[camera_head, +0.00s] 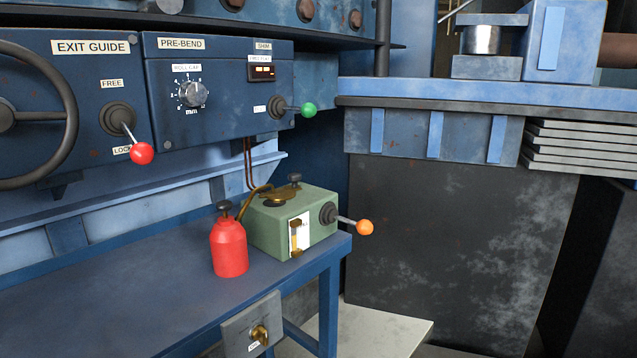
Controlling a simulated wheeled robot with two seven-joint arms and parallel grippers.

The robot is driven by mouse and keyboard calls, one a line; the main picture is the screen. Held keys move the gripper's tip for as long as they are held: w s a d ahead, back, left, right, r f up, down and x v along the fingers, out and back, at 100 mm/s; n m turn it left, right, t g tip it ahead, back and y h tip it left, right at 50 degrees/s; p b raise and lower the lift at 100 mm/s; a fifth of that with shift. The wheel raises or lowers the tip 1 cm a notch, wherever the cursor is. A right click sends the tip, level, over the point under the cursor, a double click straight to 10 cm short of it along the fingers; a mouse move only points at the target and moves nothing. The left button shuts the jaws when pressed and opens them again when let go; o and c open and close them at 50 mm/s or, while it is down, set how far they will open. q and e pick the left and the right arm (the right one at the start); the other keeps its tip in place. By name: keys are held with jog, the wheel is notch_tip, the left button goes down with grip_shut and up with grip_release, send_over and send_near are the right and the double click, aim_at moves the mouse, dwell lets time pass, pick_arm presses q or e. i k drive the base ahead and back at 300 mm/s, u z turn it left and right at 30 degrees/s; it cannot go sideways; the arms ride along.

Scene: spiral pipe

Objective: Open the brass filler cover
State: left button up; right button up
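A green box (275,229) stands at the right end of the blue bench. The box's front has a white gauge plate with a brass-ended sight tube (295,238). A lever with an orange ball (364,227) sticks out to its right. Neither of my grippers is in view.
A red oil can (230,249) stands close in front of the box's left side. The blue bench (110,305) is clear to the left. Above are control panels with a red-ball lever (141,153), a green-ball lever (308,110) and a handwheel (70,115).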

aim_at(285, 193)
jog(key=z, duration=1.65)
jog(key=i, duration=0.75)
jog(key=u, duration=0.7)
